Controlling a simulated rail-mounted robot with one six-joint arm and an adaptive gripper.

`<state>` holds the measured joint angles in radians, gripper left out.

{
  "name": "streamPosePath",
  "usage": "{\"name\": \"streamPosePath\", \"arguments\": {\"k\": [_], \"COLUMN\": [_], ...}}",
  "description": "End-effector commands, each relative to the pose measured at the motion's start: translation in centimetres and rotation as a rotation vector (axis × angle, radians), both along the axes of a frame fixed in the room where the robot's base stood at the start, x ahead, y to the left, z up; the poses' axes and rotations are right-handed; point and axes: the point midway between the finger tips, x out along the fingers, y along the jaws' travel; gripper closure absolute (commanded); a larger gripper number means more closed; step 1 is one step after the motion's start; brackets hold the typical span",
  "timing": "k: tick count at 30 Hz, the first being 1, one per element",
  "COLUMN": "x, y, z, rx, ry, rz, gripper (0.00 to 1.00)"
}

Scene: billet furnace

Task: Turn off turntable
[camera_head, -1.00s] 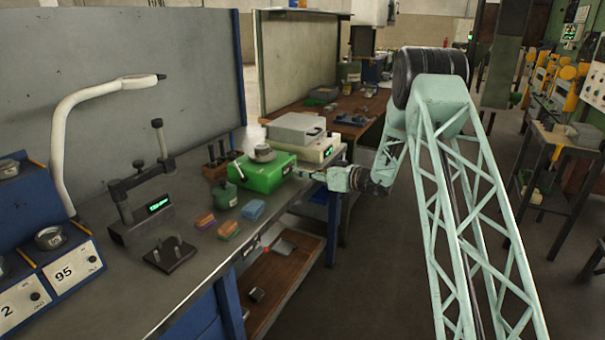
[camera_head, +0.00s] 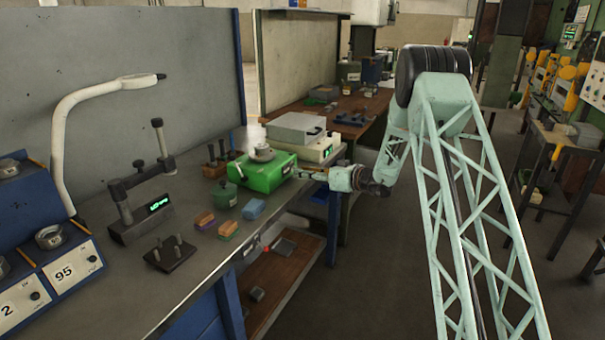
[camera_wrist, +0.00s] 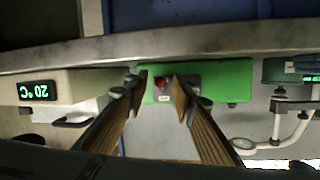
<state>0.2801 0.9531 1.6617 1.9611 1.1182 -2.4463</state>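The turntable is a green box (camera_head: 263,180) with a round grey platter on top, standing at the far end of the workbench. In the wrist view, which is upside down, its green front (camera_wrist: 215,75) shows a dark switch panel with a red switch (camera_wrist: 163,84). My gripper (camera_wrist: 161,80) is open and empty. Its two wood-coloured fingers point at the green front, one on each side of the red switch. In the head view my gripper (camera_head: 312,175) is at the right side of the box. I cannot tell whether the fingertips touch the panel.
A beige device with a green display (camera_wrist: 38,91), reading 20 °C, stands beside the turntable. Open floor lies right of the bench.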

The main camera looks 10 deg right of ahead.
Motion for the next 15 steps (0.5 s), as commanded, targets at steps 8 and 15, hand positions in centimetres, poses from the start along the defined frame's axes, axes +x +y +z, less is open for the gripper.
{"name": "streamPosePath", "arguments": {"k": [8, 15], "x": [-2.1, -4.7], "y": [-2.0, -4.4], "z": [0.7, 1.3], "rx": [0.0, 0.0], "ry": [-0.001, 0.001], "rz": [-0.001, -0.001], "gripper": [0.76, 0.76]}}
